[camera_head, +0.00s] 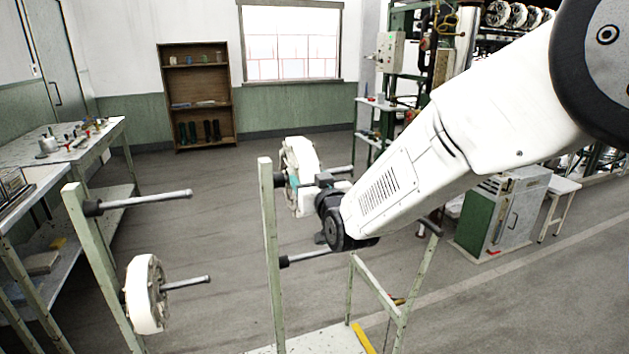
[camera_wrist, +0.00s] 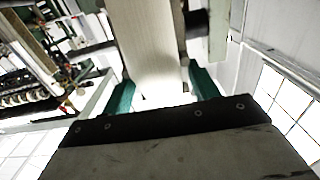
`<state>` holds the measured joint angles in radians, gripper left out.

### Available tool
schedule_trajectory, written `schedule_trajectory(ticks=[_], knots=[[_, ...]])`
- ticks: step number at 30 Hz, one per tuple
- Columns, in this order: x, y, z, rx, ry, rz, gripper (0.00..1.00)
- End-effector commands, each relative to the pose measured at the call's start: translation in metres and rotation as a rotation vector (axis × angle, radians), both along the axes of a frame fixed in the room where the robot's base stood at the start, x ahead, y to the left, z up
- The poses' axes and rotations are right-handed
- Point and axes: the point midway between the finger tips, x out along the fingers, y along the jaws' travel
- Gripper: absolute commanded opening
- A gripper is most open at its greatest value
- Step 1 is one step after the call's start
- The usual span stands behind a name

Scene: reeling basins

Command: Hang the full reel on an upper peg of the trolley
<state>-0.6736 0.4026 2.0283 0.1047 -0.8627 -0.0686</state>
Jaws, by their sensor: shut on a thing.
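The trolley (camera_head: 271,260) has pale green posts with pegs. My gripper (camera_head: 312,187) is shut on a white reel (camera_head: 302,152) by the upper part of the right-hand post. In the wrist view the reel (camera_wrist: 150,50) stands between the two green fingers. The upper right peg (camera_head: 338,170) shows its tip to the right of the reel. The reel looks in line with it, but I cannot tell whether it is around the peg or beside it. The upper left peg (camera_head: 150,200) is bare. Another white reel (camera_head: 146,295) hangs on the lower left peg (camera_head: 190,282).
The lower right peg (camera_head: 307,257) is bare. A workbench (camera_head: 100,142) with small items stands at left. A wooden shelf (camera_head: 167,100) stands at the back wall. A green and white cabinet (camera_head: 505,215) stands at right. The floor behind the trolley is clear.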

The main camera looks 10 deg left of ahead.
Motion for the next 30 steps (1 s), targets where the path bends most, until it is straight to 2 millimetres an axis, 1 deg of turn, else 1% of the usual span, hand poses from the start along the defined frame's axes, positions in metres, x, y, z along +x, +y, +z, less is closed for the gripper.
schedule_trajectory(ticks=[11,30], knots=[[-0.0007,0.0014,0.0008,0.001,-0.002,-0.001,0.33],[-0.0006,0.0013,-0.0041,0.002,-0.001,-0.001,0.33]])
